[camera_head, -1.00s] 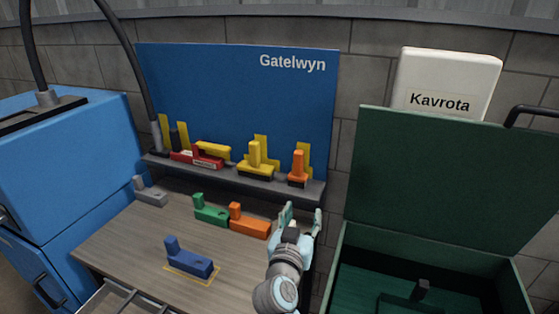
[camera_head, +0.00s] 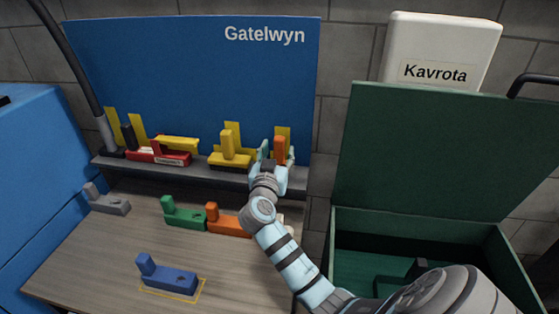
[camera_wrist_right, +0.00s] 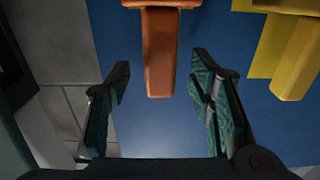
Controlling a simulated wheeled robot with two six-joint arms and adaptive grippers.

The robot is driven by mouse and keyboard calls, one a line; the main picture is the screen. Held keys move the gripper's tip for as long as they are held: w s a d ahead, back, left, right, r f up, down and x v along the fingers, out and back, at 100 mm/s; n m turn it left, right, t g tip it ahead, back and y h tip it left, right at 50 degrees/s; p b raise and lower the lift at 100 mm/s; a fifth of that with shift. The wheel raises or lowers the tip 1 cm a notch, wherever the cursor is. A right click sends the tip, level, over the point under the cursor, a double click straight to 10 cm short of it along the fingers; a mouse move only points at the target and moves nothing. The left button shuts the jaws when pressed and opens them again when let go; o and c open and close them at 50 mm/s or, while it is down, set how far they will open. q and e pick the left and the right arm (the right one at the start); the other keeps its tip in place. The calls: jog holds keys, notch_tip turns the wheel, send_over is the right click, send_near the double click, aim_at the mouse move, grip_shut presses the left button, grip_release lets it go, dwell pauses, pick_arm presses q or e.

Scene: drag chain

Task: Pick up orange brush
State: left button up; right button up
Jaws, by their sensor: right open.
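The orange brush (camera_head: 280,148) stands upright at the right end of the grey shelf, its lower part hidden behind my right gripper. My right gripper (camera_head: 277,157) is open, its fingers on either side of the handle. In the right wrist view the orange handle (camera_wrist_right: 160,55) points down into the gap between the open fingers (camera_wrist_right: 160,72), with visible space on both sides. My left gripper is not in view.
A yellow brush (camera_head: 230,143) stands just left on the shelf (camera_head: 200,175), with a red tool (camera_head: 160,155) farther left. An orange block (camera_head: 225,221), green block (camera_head: 183,213) and blue block (camera_head: 168,277) lie on the table. An open green box (camera_head: 430,170) stands right.

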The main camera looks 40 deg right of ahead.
aim_at(279, 151)
jog(key=shift+w+d+f, duration=0.2)
jog(key=shift+w+d, duration=0.35)
jog(key=shift+w, duration=0.1)
jog(key=shift+w+d+f, duration=0.15)
jog(key=shift+w+d, duration=0.4)
jog(key=shift+w, duration=0.05)
jog(key=shift+d, duration=0.15)
jog(key=shift+s+r, duration=0.15)
jog(key=shift+s, duration=0.1)
jog(key=shift+s+r, duration=0.1)
jog(key=shift+s, duration=0.05)
jog(key=shift+c, duration=0.8)
jog(key=c, duration=0.3)
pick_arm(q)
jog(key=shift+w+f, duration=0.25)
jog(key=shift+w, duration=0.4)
pick_arm(e)
grip_shut()
